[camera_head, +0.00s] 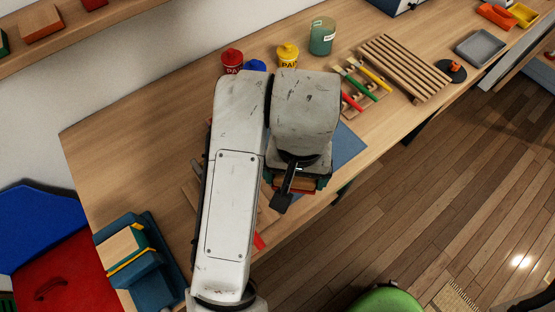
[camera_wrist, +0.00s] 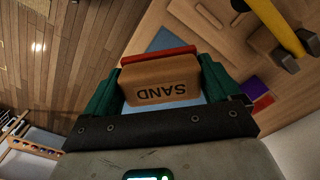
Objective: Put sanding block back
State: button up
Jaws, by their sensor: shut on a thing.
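The sanding block (camera_wrist: 160,78) is a tan block marked SAND with a red strip along one edge. My gripper (camera_wrist: 160,86) has green fingers closed on its two ends, as the wrist view shows. In the head view my gripper (camera_head: 297,184) is mostly hidden under my arm, near the front edge of the workbench (camera_head: 130,150). Only a sliver of the held block shows there. A blue mat (camera_head: 346,146) lies on the bench just beyond my gripper. I cannot tell whether the block touches anything below.
Red (camera_head: 232,62) and yellow (camera_head: 288,54) paint cans and a green can (camera_head: 322,36) stand at the back. Brushes (camera_head: 362,85), a slatted rack (camera_head: 403,66) and a grey tray (camera_head: 480,47) lie rightward. A teal thing with a wooden block (camera_head: 150,262) is lower left.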

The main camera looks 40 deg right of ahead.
jog(key=w+f, duration=0.2)
jog(key=w+d+f, duration=0.1)
jog(key=w+f, duration=0.2)
jog(key=w, duration=0.1)
jog(key=shift+w+d+f+p, duration=0.15)
jog(key=shift+d+f+p, duration=0.15)
jog(key=shift+f, duration=0.1)
jog(key=shift+w+d+f, duration=0.2)
jog(key=shift+w+f, duration=0.3)
jog(key=shift+f, duration=1.75)
jog(key=shift+f, duration=0.15)
jog(key=o, duration=0.8)
notch_tip(320, 180, up, 12)
jog(key=shift+r, duration=0.2)
